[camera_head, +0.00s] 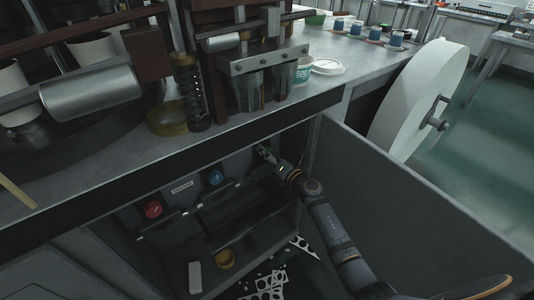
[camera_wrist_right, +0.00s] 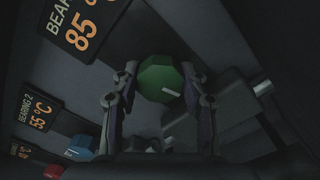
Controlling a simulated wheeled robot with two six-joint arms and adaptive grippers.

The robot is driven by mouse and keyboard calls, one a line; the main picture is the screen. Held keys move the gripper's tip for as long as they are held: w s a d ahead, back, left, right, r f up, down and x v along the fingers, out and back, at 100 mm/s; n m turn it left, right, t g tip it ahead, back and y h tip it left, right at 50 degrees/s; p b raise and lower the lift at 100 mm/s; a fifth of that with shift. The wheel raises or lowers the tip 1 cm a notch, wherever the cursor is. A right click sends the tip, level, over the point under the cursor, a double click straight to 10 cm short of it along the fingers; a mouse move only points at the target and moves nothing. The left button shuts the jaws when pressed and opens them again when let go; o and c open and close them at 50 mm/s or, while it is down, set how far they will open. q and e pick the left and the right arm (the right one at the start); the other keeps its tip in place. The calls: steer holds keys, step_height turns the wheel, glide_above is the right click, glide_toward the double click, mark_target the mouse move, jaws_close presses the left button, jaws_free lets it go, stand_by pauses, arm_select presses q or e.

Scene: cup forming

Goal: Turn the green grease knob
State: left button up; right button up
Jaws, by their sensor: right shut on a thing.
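The green knob (camera_wrist_right: 161,79) shows in the right wrist view, between the fingers of my right gripper (camera_wrist_right: 162,92). It is faceted, with a pale mark on its face. My right gripper is shut on it. In the head view my right gripper (camera_head: 266,152) reaches under the table edge to the cabinet's back panel, and the green knob is hidden there. A blue knob (camera_head: 215,177) and a red knob (camera_head: 152,209) sit further left on the same panel. My left gripper is not in view.
A grey door panel (camera_head: 410,205) stands open to the right of my arm. Punched paper scraps (camera_head: 270,281) lie at the bottom.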

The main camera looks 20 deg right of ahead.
steer(key=shift+r, duration=0.1)
steer(key=shift+m+p, duration=0.4)
steer(key=m+p, duration=0.3)
steer(key=shift+r+m, duration=0.1)
steer(key=shift+m, duration=0.3)
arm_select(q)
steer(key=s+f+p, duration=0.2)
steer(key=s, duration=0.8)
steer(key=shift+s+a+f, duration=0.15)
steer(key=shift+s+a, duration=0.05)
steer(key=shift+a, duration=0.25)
arm_select(e)
steer(key=shift+f+m, duration=0.2)
steer(key=shift+m, duration=1.5)
steer(key=o, duration=1.2)
steer(key=shift+c, duration=0.2)
steer(key=shift+s+d, duration=0.1)
